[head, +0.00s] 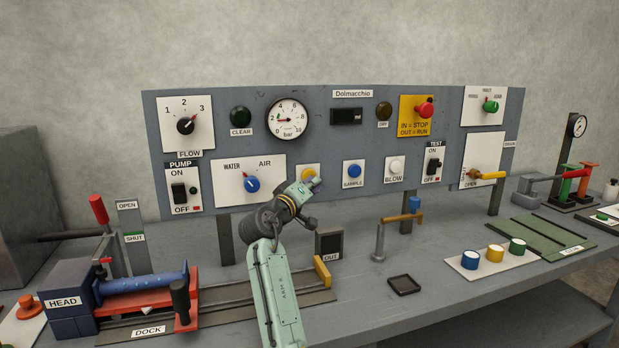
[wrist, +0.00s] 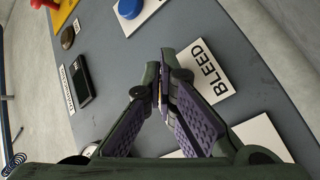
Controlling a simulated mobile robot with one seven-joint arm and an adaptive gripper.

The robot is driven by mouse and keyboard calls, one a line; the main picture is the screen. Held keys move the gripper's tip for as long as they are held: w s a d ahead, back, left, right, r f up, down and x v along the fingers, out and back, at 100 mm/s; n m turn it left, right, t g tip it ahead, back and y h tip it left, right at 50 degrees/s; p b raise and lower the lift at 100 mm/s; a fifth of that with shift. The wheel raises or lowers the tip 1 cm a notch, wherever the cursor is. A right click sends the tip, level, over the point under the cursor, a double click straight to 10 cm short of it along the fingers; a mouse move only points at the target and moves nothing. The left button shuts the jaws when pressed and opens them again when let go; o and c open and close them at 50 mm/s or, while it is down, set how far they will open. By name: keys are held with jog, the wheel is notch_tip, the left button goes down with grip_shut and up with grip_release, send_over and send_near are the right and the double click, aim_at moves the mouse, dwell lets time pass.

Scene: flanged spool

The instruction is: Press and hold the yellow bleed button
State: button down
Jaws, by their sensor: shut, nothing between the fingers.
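The yellow bleed button (head: 308,172) sits on a white plate on the grey panel, between the WATER/AIR knob and the blue SAMPLE button. In the head view my gripper (head: 315,184) covers its lower part. My gripper is shut and empty, its tips at the button's plate. In the wrist view the closed fingertips (wrist: 166,72) are beside the white BLEED label (wrist: 206,72), and the button is hidden behind the fingers. I cannot tell whether the tips touch the button or whether it is pressed in.
The blue SAMPLE button (head: 352,170) is close on the right, the WATER/AIR knob (head: 252,184) on the left. Below, the bench holds a dock with a blue spool (head: 148,283), an OUT block (head: 330,243) and a small black tray (head: 404,285).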

jog(key=shift+w+a, duration=0.15)
jog(key=shift+w, duration=0.3)
dwell(0.6)
dwell(0.4)
jog(key=shift+s+d, duration=0.25)
jog(key=shift+s, duration=0.65)
jog(key=shift+s, duration=0.1)
jog(key=s, duration=0.2)
jog(key=s+d, duration=0.1)
jog(key=s, duration=0.1)
jog(key=shift+s+d, duration=0.2)
jog(key=shift+s, duration=0.1)
